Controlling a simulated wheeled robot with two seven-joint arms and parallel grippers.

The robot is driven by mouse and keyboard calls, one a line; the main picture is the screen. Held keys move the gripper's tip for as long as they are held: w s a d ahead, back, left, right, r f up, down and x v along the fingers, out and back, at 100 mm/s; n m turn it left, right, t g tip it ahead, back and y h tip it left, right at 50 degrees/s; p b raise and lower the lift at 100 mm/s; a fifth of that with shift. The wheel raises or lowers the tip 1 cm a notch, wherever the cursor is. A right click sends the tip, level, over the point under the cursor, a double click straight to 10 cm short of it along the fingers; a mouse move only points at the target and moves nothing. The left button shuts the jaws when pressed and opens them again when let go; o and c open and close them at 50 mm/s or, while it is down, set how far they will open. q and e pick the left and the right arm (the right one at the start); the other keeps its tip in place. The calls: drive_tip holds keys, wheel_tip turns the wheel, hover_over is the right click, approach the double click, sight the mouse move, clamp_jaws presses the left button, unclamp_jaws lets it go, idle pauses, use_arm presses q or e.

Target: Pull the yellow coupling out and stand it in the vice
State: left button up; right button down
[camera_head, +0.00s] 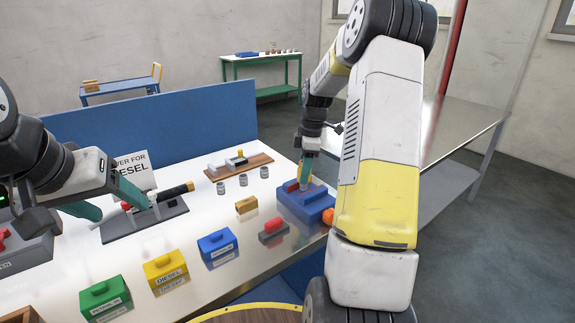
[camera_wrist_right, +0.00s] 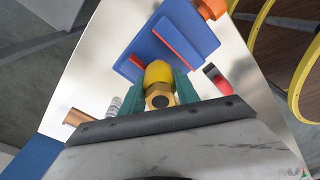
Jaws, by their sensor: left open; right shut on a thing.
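The yellow coupling (camera_wrist_right: 158,73), with a brass hexagonal end facing the camera, is between the teal fingers of my right gripper (camera_wrist_right: 162,92), shut on it. The blue vice (camera_wrist_right: 190,25) with red jaw pads lies just beyond the coupling in the right wrist view. In the head view the vice (camera_head: 310,208) stands at the table's right end, with my right gripper (camera_head: 306,172) directly over its jaws. I cannot tell whether the coupling touches the vice. My left gripper (camera_head: 108,207) is open at the left, its teal fingers near a grey fixture (camera_head: 150,218) with a black-handled rod.
Green (camera_head: 105,298), yellow (camera_head: 165,271) and blue (camera_head: 217,246) labelled boxes line the front. An orange knob (camera_head: 328,216) sits beside the vice.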

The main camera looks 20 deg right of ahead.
drive_tip(key=shift+f, duration=0.35)
drive_tip(key=c, duration=0.8)
unclamp_jaws()
drive_tip(key=r, duration=0.5)
drive_tip(key=d+r, duration=0.1)
drive_tip(key=r, duration=0.1)
drive_tip(key=shift+s+r, duration=0.1)
drive_tip(key=shift+r, duration=0.2)
